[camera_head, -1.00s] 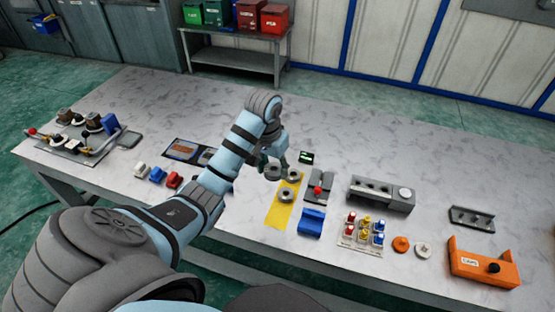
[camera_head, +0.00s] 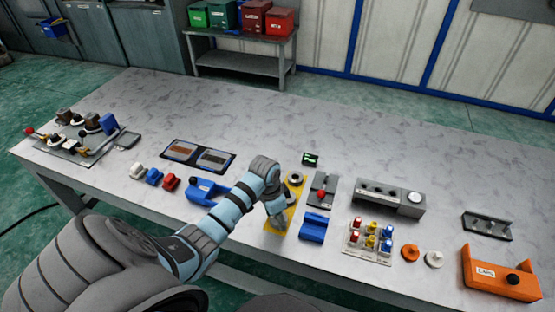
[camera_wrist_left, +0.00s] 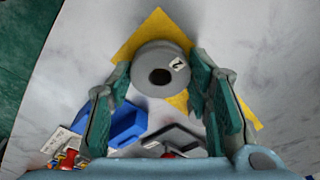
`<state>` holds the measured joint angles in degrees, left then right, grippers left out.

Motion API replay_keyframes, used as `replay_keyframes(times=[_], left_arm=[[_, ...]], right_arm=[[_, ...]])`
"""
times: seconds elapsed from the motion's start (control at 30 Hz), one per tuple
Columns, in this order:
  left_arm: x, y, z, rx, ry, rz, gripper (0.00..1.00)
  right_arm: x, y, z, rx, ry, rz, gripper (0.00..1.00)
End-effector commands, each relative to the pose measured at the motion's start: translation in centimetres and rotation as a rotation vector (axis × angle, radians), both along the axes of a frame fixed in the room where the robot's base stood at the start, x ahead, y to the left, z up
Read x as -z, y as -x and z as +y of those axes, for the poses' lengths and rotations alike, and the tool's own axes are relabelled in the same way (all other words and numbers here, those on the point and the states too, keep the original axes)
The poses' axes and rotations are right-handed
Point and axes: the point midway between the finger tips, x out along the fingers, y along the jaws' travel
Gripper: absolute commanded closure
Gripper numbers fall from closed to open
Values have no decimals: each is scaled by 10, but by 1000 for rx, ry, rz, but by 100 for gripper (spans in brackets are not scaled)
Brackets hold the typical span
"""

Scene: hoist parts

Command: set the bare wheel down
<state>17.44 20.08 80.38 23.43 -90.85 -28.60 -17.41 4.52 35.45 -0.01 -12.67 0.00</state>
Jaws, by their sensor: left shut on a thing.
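My left gripper (camera_head: 278,222) is low over the near end of the yellow mat (camera_head: 272,243). In the left wrist view its two green-padded fingers (camera_wrist_left: 160,75) are shut on a round grey wheel (camera_wrist_left: 150,86) with a dark centre hole and a small white numbered tag. The yellow mat (camera_wrist_left: 143,34) shows beneath this wheel; whether they touch I cannot tell. In the head view the gripper hides the held wheel. Two other grey wheels are on the mat farther back, one at the far end (camera_head: 295,178) and one partly hidden behind the gripper (camera_head: 291,196). My right gripper is not in view.
Right of the mat are a blue cradle (camera_head: 314,228), a grey plate with a red knob (camera_head: 322,190) and a rack of coloured pieces (camera_head: 369,238). A blue block (camera_head: 203,190) lies left of my forearm. The far tabletop is clear.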

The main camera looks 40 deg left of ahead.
Motion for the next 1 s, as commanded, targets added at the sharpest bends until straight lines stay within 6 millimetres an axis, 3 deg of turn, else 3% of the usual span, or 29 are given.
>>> replay_keyframes(times=[0.37, 0.4, 0.5, 0.83, 1.0], left_arm=[[7, -1, 0, 1, 1, -2, 96], [7, 0, 0, 1, 0, -1, 51], [7, 0, 0, 0, 0, -1, 35], [5, 0, 0, 0, 0, -1, 34], [-24, 2, 2, 2, -1, -4, 34]], right_arm=[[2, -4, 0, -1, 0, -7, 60], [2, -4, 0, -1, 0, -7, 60], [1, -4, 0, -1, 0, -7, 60], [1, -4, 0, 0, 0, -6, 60], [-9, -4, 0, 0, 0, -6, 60]])
